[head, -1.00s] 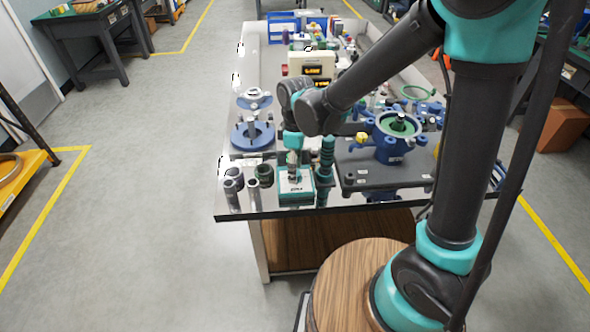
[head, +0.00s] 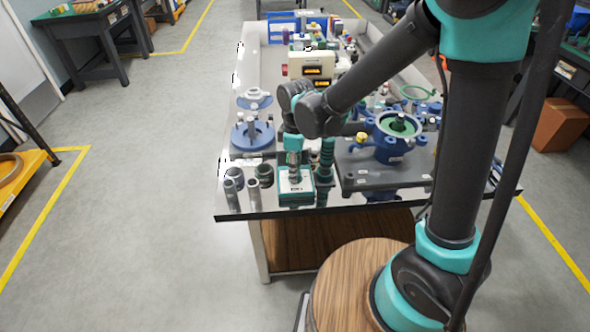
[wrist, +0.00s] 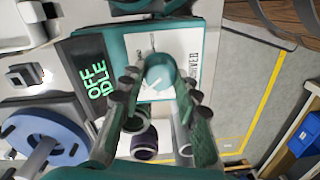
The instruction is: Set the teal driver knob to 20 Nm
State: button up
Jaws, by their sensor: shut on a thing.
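The teal driver knob (wrist: 159,72) sits on the white face (wrist: 178,44) of a teal-framed driver unit in the wrist view. My gripper (wrist: 158,84) has one finger on each side of the knob and is shut on it. A pale pointer line shows on the knob, but its scale is too small to read. A dark display (wrist: 98,78) beside the unit reads "OFF" and "IDLE" in green. In the head view the driver unit (head: 296,197) is at the bench's front edge, with my gripper (head: 295,177) above it, pointing down.
A dark green cylindrical tool (head: 325,165) stands close to the right of the unit. Several grey cylinders (head: 254,190) stand to its left. A blue round fixture (head: 253,138) is behind left, and a blue flanged valve body (head: 397,140) stands to the right.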

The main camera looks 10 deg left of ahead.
jog(key=shift+m, duration=0.3)
jog(key=m, duration=0.3)
jog(key=shift+m, duration=0.3)
jog(key=m, duration=0.3)
jog(key=shift+m, duration=0.3)
jog(key=m, duration=0.3)
jog(key=shift+m+y, duration=0.3)
jog(key=shift+d+m, duration=0.1)
jog(key=shift+m, duration=2)
jog(key=shift+t, duration=0.3)
jog(key=o, duration=1.2)
jog(key=shift+c, duration=0.2)
